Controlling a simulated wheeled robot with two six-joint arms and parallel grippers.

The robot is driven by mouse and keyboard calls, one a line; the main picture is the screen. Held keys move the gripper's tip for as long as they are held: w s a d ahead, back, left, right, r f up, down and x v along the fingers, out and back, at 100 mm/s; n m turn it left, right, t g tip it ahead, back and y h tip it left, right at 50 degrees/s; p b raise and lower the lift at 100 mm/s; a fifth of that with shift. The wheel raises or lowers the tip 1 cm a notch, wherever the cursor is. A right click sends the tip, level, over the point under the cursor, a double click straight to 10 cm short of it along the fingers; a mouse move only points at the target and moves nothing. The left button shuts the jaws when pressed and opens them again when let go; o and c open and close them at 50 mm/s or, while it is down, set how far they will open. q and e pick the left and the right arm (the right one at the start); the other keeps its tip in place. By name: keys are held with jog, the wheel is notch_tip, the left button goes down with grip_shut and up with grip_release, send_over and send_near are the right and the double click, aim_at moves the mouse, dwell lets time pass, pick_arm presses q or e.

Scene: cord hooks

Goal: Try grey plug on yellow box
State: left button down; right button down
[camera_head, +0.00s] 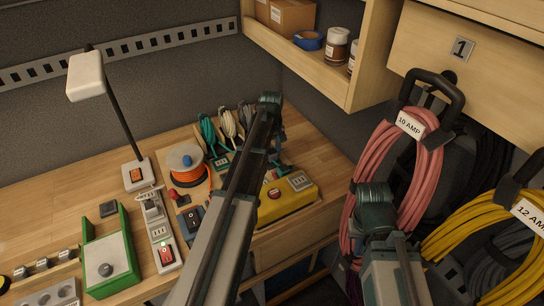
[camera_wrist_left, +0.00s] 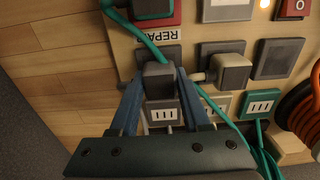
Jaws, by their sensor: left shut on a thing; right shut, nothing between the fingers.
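My left gripper (camera_head: 282,167) reaches over the back of the bench, near the rear edge of the yellow box (camera_head: 285,210). In the left wrist view its two fingers (camera_wrist_left: 160,95) are shut on a grey plug (camera_wrist_left: 159,76). A pale socket plate with slots (camera_wrist_left: 163,115) shows just below the plug; I cannot tell whether they touch. A green cord passes behind the plug. The yellow box has a grey socket (camera_head: 300,181) and a red button on top. My left arm hides part of it. My right gripper (camera_head: 376,195) is shut and empty, in front of the pink cord coil.
A pink coil (camera_head: 400,160) and a yellow coil (camera_head: 475,225) hang at the right. An orange cord reel (camera_head: 187,168), a green box (camera_head: 107,260) and a power strip with a lit red switch (camera_head: 165,254) stand left of my arm. Another grey plug (camera_wrist_left: 233,73) has a beige cord.

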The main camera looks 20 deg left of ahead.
pick_arm(q)
jog(key=shift+r+p, duration=2.55)
jog(key=shift+r, duration=0.15)
notch_tip(320, 180, up, 8)
jog(key=p, duration=0.8)
send_over(299, 180)
jog(key=shift+d, duration=0.15)
jog(key=shift+f, duration=0.1)
notch_tip(299, 180, down, 6)
jog(key=b, duration=0.5)
jog(key=shift+r+b, duration=0.2)
jog(key=shift+b, duration=0.2)
jog(key=shift+f+b, duration=0.55)
jog(key=shift+c, duration=1.4)
grip_release()
